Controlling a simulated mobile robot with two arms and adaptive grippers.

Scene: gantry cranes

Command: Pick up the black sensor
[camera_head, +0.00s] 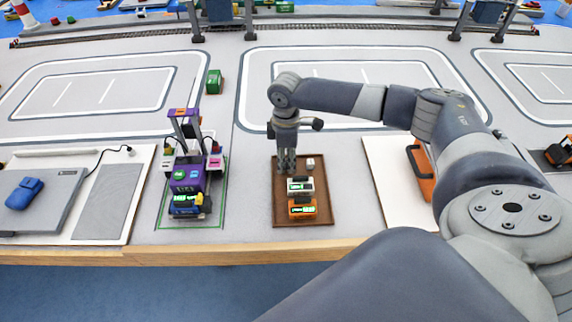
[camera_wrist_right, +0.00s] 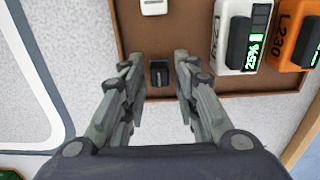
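The black sensor (camera_wrist_right: 159,73) is a small dark block at the edge of the brown tray (camera_wrist_right: 190,88) in the right wrist view. My right gripper (camera_wrist_right: 159,62) is open, with one finger on each side of the sensor and a gap visible on both sides. In the head view my right gripper (camera_head: 286,168) points down over the back left part of the brown tray (camera_head: 321,215). The sensor cannot be made out there. My left gripper is not in view.
The tray also holds a small white block (camera_head: 310,163), a white device (camera_head: 300,186) and an orange device (camera_head: 302,207) with green displays. A purple wheeled model (camera_head: 187,180) stands left of the tray. A white board (camera_head: 393,190) lies right of it.

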